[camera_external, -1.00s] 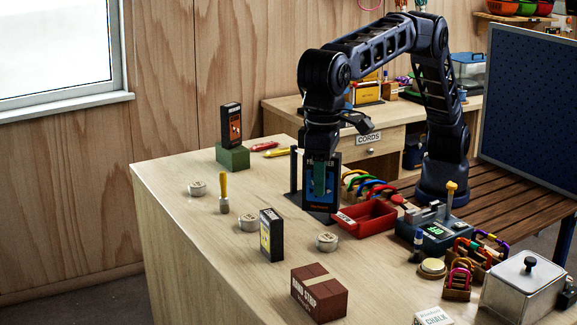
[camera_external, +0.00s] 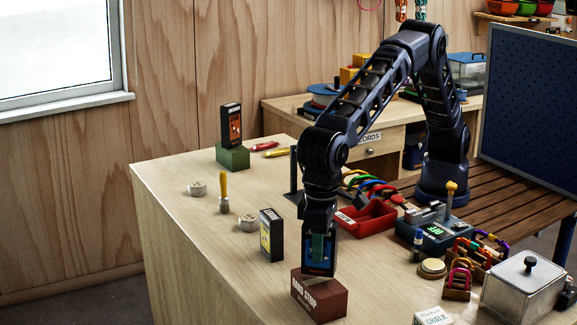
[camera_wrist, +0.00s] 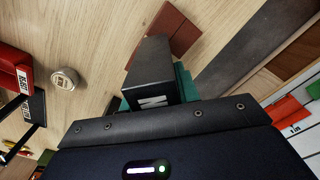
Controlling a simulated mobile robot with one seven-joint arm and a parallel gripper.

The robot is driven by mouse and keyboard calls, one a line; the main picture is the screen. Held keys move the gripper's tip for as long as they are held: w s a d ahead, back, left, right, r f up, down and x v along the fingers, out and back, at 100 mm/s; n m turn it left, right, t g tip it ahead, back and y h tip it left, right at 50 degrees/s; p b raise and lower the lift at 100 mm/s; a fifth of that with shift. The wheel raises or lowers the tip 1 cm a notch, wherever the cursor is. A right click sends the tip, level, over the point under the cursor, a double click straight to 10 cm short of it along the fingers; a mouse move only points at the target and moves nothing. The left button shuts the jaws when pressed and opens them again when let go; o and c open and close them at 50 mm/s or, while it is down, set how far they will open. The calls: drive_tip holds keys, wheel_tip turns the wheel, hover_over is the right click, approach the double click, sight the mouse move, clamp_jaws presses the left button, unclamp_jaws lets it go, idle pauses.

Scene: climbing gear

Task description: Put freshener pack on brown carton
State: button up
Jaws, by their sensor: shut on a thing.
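A dark pack with a blue face (camera_external: 327,254), apparently the freshener pack, is upright in my gripper (camera_external: 317,247). My gripper points down and is shut on it; the teal fingers flank the pack. The brown carton (camera_external: 320,300), with white lettering, stands at the table's front, directly below the pack. The pack's bottom is at or just above the carton's top; I cannot tell whether they touch. In the wrist view the dark pack (camera_wrist: 150,72) sits between the teal fingers (camera_wrist: 155,92) and hides part of the brown carton (camera_wrist: 168,30).
A dark pack with a yellow face (camera_external: 271,235) stands to the carton's back left. Another dark pack (camera_external: 231,125) stands on a green block (camera_external: 233,157). A red tray (camera_external: 367,221) lies behind to the right. A chalk box (camera_external: 433,317) is at the front right.

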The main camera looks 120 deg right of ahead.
drive_tip(key=shift+f, duration=0.85)
drive_tip(key=shift+f, duration=0.15)
drive_tip(key=o, duration=1)
